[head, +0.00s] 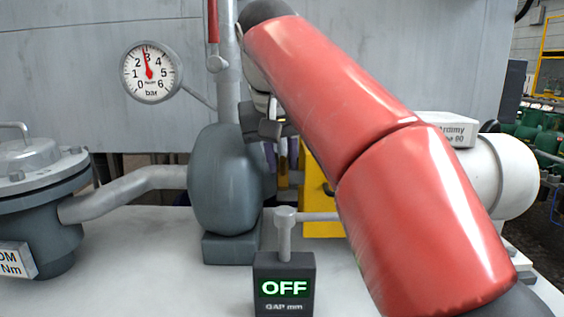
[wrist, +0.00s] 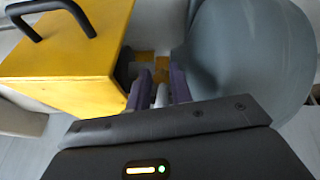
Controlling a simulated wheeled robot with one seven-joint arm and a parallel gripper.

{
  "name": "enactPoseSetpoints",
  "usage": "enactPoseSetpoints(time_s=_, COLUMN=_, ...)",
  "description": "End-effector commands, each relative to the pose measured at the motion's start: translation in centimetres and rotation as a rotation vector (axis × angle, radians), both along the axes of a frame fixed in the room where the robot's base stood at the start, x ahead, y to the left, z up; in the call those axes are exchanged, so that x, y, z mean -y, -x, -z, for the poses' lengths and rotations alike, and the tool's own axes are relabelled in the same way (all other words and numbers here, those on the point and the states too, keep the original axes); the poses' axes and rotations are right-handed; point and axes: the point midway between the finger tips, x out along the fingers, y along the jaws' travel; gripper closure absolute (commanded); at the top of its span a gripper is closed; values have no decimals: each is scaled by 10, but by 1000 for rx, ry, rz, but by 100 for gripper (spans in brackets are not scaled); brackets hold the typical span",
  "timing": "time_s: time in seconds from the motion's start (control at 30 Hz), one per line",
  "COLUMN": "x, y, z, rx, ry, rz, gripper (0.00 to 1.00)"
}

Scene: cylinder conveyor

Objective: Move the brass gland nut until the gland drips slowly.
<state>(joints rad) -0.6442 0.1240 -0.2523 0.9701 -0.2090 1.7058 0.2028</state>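My gripper (head: 281,160) reaches down between the grey pump casing (head: 222,190) and a yellow box (head: 318,205). In the wrist view its two purple fingers (wrist: 160,88) stand apart, with a narrow grey metal piece, like a shaft, between them. I cannot tell whether the fingers touch it. Brass-yellow parts show beyond the fingertips, but I cannot make out the gland nut among them. My arm hides much of this spot in the head view. No drip is visible.
A dial gauge (head: 151,72) marked bar reads about 3. A small display (head: 284,288) reads OFF, with GAP mm below. A lidded grey vessel (head: 38,195) stands left.

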Motion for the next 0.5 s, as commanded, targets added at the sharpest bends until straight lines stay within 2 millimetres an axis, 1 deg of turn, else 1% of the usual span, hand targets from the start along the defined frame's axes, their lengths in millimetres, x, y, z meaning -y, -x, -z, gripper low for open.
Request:
enactPoseSetpoints(time_s=0.23, x=0, y=-1, z=1, rx=1, ry=0, rz=0, gripper=78)
enactPoseSetpoints(time_s=0.27, x=0, y=-1, z=1, rx=1, ry=0, rz=0, gripper=80)
enactPoseSetpoints(time_s=0.4, x=0, y=-1, z=1, rx=1, ry=0, rz=0, gripper=98)
enactPoseSetpoints(time_s=0.43, x=0, y=-1, z=1, rx=1, ry=0, rz=0, gripper=100)
enactPoseSetpoints(time_s=0.5, x=0, y=-1, z=1, rx=1, ry=0, rz=0, gripper=100)
